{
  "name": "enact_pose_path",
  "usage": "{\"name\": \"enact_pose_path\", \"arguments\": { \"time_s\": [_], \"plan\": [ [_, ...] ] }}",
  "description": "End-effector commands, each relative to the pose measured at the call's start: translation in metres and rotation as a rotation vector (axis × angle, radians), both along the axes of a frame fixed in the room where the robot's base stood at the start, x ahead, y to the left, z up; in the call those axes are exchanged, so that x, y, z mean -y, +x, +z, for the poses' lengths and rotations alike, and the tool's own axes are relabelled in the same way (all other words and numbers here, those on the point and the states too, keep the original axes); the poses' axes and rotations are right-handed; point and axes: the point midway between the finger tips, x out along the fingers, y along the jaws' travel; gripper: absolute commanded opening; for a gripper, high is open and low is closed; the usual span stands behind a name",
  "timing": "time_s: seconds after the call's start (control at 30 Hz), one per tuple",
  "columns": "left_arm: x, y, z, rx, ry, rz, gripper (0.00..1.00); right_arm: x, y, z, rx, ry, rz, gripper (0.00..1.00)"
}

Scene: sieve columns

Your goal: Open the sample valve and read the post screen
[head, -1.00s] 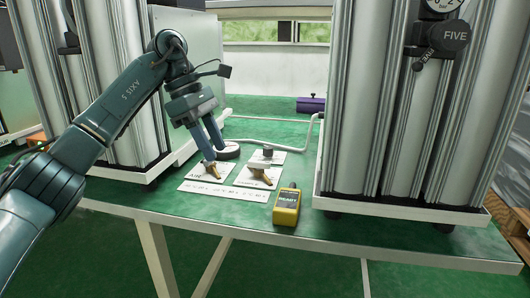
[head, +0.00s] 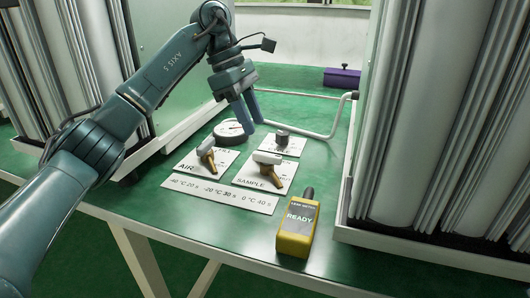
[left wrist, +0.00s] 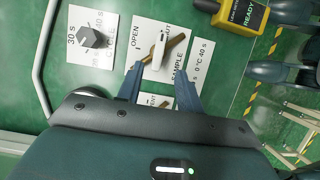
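The sample valve (head: 268,160) has a pale grey handle on a brass-coloured body, on a white plate marked SAMPLE. In the left wrist view the sample valve (left wrist: 159,50) lies just beyond my fingertips, with OPEN lettered beside it. My left gripper (head: 251,127) hangs above the bench behind the valve plates. Its fingers (left wrist: 160,80) are apart with nothing between them. A yellow handheld meter (head: 298,228) stands at the bench front; its screen reads READY. I cannot identify a separate post screen. My right gripper is out of view.
The AIR valve (head: 206,152) stands left of the sample valve. A round gauge (head: 230,132) and a dark knob (head: 282,138) are behind. A strip of temperatures and times (head: 219,194) lies in front. Tall columns (head: 432,120) flank the bench. A purple box (head: 342,78) is at the back.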

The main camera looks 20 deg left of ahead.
Motion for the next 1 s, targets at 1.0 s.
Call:
{"name": "enact_pose_path", "arguments": {
  "time_s": [1.0],
  "plan": [
    [0.029, -0.001, -0.071, 0.001, 0.000, 0.000, 0.20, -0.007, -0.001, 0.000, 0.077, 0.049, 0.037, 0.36]
  ]
}}
